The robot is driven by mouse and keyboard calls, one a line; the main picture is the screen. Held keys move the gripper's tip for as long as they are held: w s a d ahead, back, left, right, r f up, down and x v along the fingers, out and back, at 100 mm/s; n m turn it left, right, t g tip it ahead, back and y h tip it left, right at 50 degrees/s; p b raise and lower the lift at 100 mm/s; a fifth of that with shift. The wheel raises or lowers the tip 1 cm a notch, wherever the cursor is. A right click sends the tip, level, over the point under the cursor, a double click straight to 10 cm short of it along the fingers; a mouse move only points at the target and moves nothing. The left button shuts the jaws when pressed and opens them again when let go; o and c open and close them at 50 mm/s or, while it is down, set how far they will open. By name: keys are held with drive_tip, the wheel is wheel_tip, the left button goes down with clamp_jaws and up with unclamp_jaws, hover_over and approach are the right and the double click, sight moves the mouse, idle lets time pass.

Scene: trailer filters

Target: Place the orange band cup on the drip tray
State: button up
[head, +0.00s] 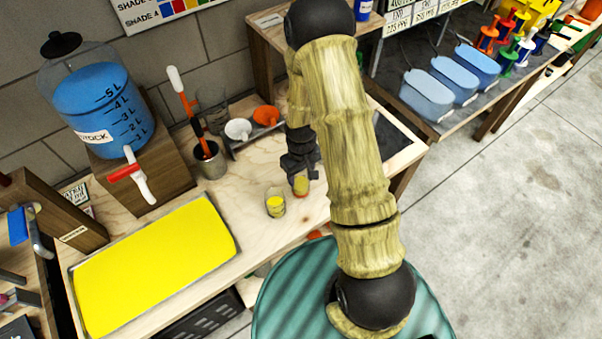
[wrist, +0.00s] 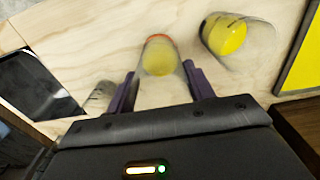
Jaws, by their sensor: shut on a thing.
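The orange band cup (head: 301,186) is a small clear cup with an orange band and yellow contents. My gripper (head: 301,170) is shut on it over the wooden table. In the wrist view the cup (wrist: 159,57) stands between the two purple fingers (wrist: 160,85), its orange band at the far edge. I cannot tell whether its base touches the table. A dark, light-edged panel (head: 396,146) lies at the table's right end, partly behind my arm; it also shows in the wrist view (wrist: 40,85). I cannot tell whether it is the drip tray.
A second clear cup with yellow contents (head: 275,204) stands close by on the left. A yellow-filled shallow tray (head: 155,262) covers the left front. A blue-filled tank (head: 103,105) stands behind it. White and orange dishes (head: 238,130) sit at the back. Bare wood lies between.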

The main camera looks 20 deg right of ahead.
drive_tip(key=shift+f, duration=0.45)
drive_tip(key=shift+f, duration=0.2)
drive_tip(key=o, duration=1)
drive_tip(key=shift+r, duration=0.1)
wheel_tip(320, 180, up, 12)
drive_tip(key=shift+r+b, duration=0.15)
drive_tip(key=shift+b, duration=1.1)
